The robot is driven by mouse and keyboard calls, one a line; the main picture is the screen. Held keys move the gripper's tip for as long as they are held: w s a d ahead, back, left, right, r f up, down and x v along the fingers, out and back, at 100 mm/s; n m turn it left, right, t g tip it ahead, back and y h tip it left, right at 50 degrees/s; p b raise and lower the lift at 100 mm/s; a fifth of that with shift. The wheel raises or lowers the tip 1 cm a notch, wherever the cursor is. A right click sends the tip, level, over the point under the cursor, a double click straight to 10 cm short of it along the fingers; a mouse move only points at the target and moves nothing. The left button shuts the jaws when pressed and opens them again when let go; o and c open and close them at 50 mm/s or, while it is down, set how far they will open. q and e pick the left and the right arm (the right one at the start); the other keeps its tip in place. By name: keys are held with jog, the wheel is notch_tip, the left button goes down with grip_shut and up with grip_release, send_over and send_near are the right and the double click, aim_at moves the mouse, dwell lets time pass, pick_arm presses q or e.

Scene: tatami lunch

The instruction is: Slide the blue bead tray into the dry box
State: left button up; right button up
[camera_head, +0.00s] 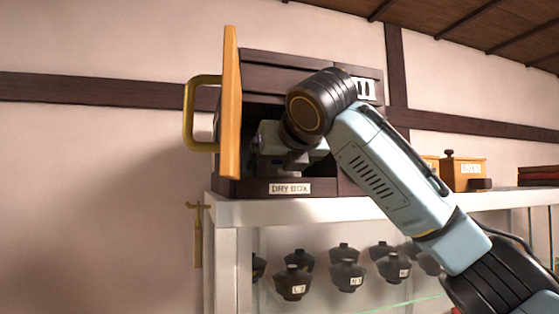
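The dry box (228,187) is a dark wooden cabinet with a "DRY BOX" label on its lower front edge, standing on a white-topped case. Its orange wooden door (231,105) with a brass handle (188,113) stands open at the left. My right arm comes in from the lower right, and my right gripper (272,160) is inside the box's opening. Its fingers are small and in shadow, so I cannot tell whether they are open or shut. I cannot make out the blue bead tray; the arm and gripper hide much of the opening. My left gripper is not in view.
The white case (290,211) has glass below, with several dark labelled jars (293,283) inside. A small orange box (467,173) and dark red stacked items (538,176) stand on the right. A brass fitting (198,235) hangs on the wall at the left.

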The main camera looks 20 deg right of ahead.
jog(key=shift+s+r, duration=0.1)
jog(key=shift+s, duration=0.25)
jog(key=b+v, duration=0.3)
jog(key=v, duration=0.9)
jog(key=shift+s+r+b, duration=0.2)
jog(key=shift+s+b, duration=0.15)
